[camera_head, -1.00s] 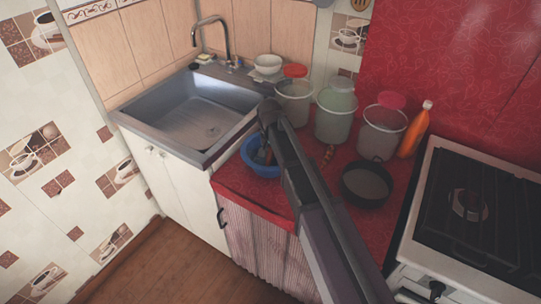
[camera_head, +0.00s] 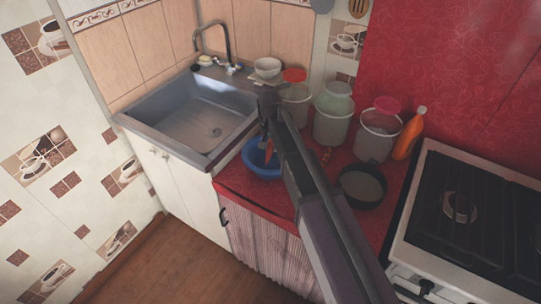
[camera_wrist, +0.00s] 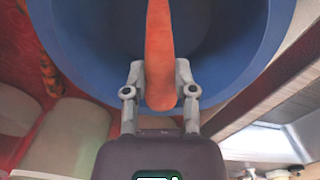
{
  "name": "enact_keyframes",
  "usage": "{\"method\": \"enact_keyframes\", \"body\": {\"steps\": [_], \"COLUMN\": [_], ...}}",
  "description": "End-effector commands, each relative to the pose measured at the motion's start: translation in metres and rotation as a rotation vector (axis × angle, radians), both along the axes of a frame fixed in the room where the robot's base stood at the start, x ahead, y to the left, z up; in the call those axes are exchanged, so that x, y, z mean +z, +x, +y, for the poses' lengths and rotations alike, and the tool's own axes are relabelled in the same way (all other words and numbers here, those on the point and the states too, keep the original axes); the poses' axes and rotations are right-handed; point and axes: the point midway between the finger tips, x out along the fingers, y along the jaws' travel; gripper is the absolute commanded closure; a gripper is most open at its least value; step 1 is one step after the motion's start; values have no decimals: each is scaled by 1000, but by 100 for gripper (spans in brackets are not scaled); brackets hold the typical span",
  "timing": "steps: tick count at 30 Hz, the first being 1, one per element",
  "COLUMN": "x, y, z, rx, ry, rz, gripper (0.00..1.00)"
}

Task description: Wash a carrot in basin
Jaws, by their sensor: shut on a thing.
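My gripper (camera_wrist: 158,82) is shut on an orange carrot (camera_wrist: 160,50), with one finger on each side of it. In the wrist view the carrot points away from the gripper, over the inside of the blue basin (camera_wrist: 85,60). In the head view the basin (camera_head: 251,168) stands on the red counter beside the sink, and the carrot (camera_head: 269,151) hangs tilted over or in it. My arm hides part of the basin's right side. I cannot tell whether the carrot touches the bottom, or whether there is water.
A metal sink (camera_head: 195,125) with a tap is left of the basin. Several buckets (camera_head: 333,122), an orange bottle (camera_head: 408,138) and a dark pot (camera_head: 362,187) stand to the right, before the stove (camera_head: 465,215). A small orange-brown thing (camera_head: 326,157) lies between.

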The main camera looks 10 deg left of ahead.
Motion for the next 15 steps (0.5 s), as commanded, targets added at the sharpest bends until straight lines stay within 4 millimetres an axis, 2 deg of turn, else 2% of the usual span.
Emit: {"method": "enact_keyframes", "body": {"steps": [15], "x": [32], "y": [0], "z": [0], "rx": [0], "ry": [0], "rz": [0], "gripper": [100]}}
